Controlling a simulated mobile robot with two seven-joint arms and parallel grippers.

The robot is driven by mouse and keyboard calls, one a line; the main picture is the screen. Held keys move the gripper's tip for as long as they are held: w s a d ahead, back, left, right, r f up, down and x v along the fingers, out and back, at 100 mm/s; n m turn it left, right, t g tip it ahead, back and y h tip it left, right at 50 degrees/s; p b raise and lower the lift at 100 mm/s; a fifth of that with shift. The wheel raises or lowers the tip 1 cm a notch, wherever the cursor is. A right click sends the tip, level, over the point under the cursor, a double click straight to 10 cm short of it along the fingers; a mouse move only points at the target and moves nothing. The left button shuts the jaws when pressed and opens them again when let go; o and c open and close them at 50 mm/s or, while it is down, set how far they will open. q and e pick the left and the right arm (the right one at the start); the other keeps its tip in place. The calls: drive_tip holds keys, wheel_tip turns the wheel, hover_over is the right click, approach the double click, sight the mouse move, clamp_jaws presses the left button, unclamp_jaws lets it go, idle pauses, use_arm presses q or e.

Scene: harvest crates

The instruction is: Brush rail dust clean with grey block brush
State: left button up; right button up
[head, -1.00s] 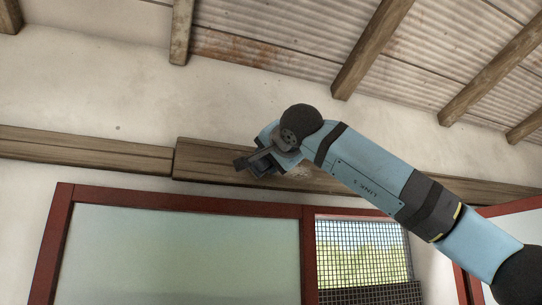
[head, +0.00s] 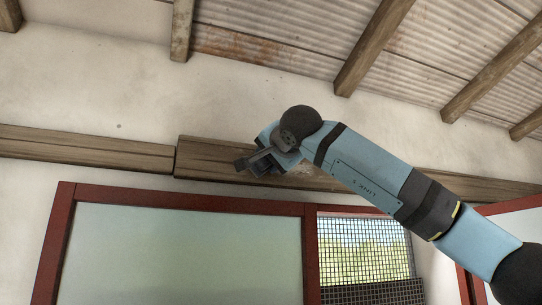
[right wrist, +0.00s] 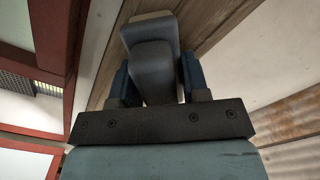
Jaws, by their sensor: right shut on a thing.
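The wooden rail (head: 215,158) runs along the wall above the red-framed panels, and it also shows in the right wrist view (right wrist: 205,30). My right gripper (head: 262,162) is up against the rail's front, as far as I can tell. It is shut on the grey block brush (right wrist: 152,70), which sits between the two fingers in the right wrist view. The brush's far end is close to the rail; contact is hidden. A small pale patch (head: 303,169), possibly dust, shows on the rail just right of the gripper. My left gripper is not in view.
A red-framed pale panel (head: 180,250) and a mesh window (head: 365,250) lie below the rail. Wooden rafters (head: 375,45) and a corrugated roof (head: 290,25) are above. The plaster wall between rail and roof is clear.

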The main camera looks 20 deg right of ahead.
drive_tip(key=shift+w, duration=0.45)
